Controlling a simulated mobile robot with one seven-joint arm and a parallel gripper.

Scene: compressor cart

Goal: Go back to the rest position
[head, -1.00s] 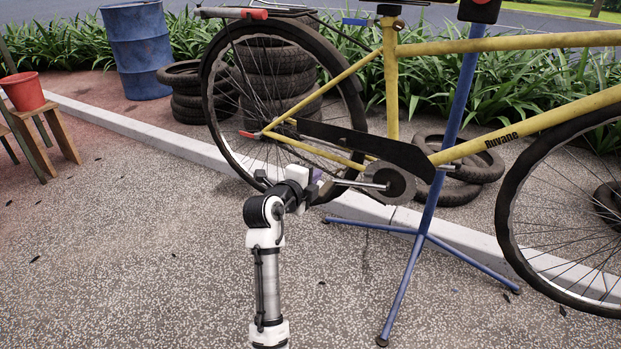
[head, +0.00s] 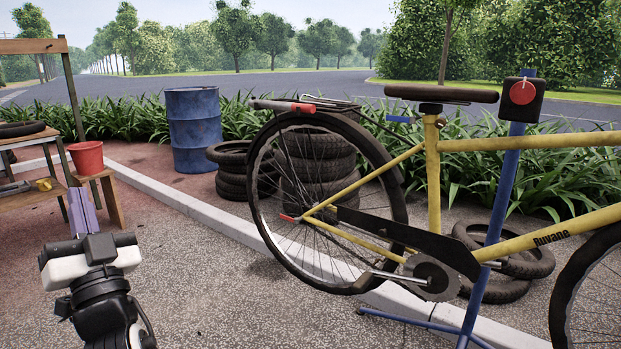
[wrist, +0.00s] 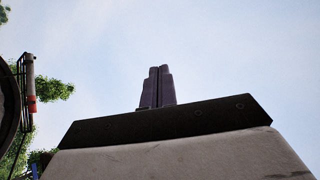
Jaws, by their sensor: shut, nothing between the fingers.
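My gripper (head: 83,212) is at the lower left of the head view, raised and pointing up and away from me. Its two purple-grey fingers are pressed together with nothing between them. The wrist view also shows the shut fingers (wrist: 156,86) against open sky. The gripper is well left of the yellow bicycle (head: 435,180) and apart from it. In the head view the fingers overlap the picture area just below a red bucket (head: 87,157); no contact shows.
The bicycle hangs on a blue repair stand (head: 493,210). Stacked tyres (head: 318,165) and a blue barrel (head: 194,130) stand behind the kerb. A wooden bench (head: 32,195) is at the far left. The paving between my gripper and the rear wheel is clear.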

